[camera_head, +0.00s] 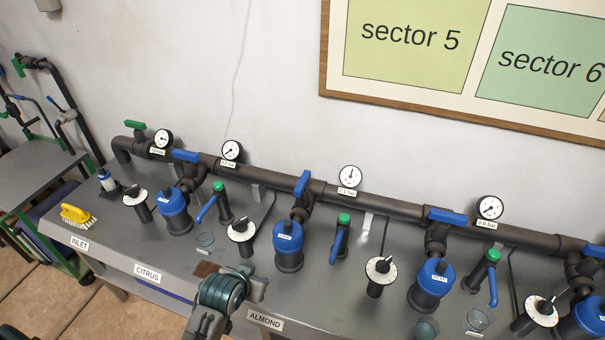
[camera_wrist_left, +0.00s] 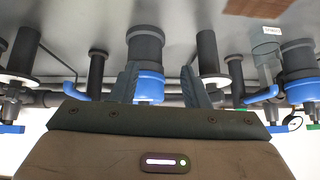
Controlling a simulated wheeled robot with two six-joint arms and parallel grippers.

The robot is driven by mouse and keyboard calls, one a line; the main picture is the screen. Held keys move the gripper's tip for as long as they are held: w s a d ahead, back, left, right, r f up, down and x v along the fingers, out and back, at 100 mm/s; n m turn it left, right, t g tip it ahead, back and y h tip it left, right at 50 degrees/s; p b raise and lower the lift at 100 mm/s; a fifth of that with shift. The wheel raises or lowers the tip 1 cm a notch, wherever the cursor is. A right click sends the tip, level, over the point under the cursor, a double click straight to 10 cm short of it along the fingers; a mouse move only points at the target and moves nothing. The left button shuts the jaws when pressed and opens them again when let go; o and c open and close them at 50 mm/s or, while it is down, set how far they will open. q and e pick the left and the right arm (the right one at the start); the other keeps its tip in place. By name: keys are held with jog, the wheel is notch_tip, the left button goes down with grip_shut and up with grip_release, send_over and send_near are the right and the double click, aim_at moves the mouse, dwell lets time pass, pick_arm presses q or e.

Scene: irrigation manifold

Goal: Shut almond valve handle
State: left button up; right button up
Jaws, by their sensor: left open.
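The almond valve handle (camera_head: 301,184) is a blue lever on the dark branch pipe. It points along that branch, across the main pipe. Below it stands the almond blue-topped filter (camera_head: 288,236), behind the ALMOND label (camera_head: 265,320). My left gripper (camera_head: 258,284) is low over the table's front part, in front of and left of the filter, apart from the handle. In the left wrist view my left gripper (camera_wrist_left: 160,76) has its fingers spread, with a blue-topped filter (camera_wrist_left: 146,50) seen beyond them. The almond handle cannot be made out there. My right gripper is not in view.
The main pipe (camera_head: 395,207) runs along the wall with gauges. Other blue handles, at citrus (camera_head: 185,156) and farther right (camera_head: 447,216), lie along it. A white-dial timer (camera_head: 242,230) and a green-topped tap (camera_head: 341,235) flank the almond filter. A yellow brush (camera_head: 76,215) lies left.

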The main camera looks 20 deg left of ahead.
aim_at(301, 182)
pick_arm(q)
jog(key=w+d+r+t, duration=0.25)
jog(key=w+r, duration=0.25)
jog(key=w, duration=0.6)
jog(key=w+d+r+t, duration=0.1)
jog(key=w+r+t, duration=0.2)
jog(key=w+r, duration=0.55)
jog(key=shift+h, duration=0.3)
jog(key=p+x, duration=0.2)
jog(key=x, duration=0.4)
jog(key=f+p+x, duration=0.1)
jog(key=x, duration=0.5)
jog(key=shift+w+a+f+p, duration=0.15)
jog(key=shift+a+f+p, duration=0.05)
jog(key=shift+p, duration=0.15)
jog(key=shift+x, duration=0.85)
grip_shut()
